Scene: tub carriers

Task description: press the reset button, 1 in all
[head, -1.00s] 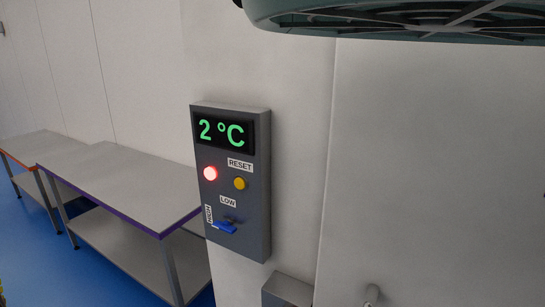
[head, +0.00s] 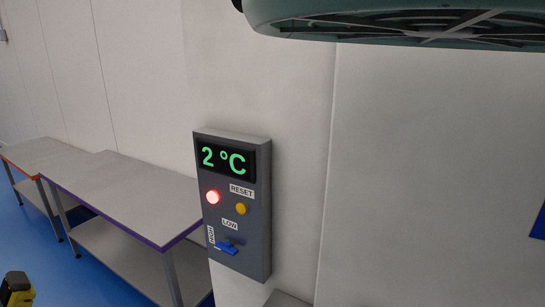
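The reset button (head: 241,209) is a round yellow button on a grey wall-mounted control box (head: 264,210). It sits just below the RESET label (head: 242,191). Left of it a red lamp (head: 213,197) is lit. Above, a display (head: 225,160) reads 2 °C in green. Below, a blue switch lever (head: 228,248) sits by the LOW and HIGH labels. I cannot make out my gripper in the head view, and nothing touches the button.
Steel tables with lower shelves stand at the left, one with purple edging (head: 125,199). A fan unit (head: 400,22) hangs at the top right. A yellow and black object (head: 17,289) shows at the bottom left; I cannot tell what it is. A blue patch (head: 538,222) shows at the right edge.

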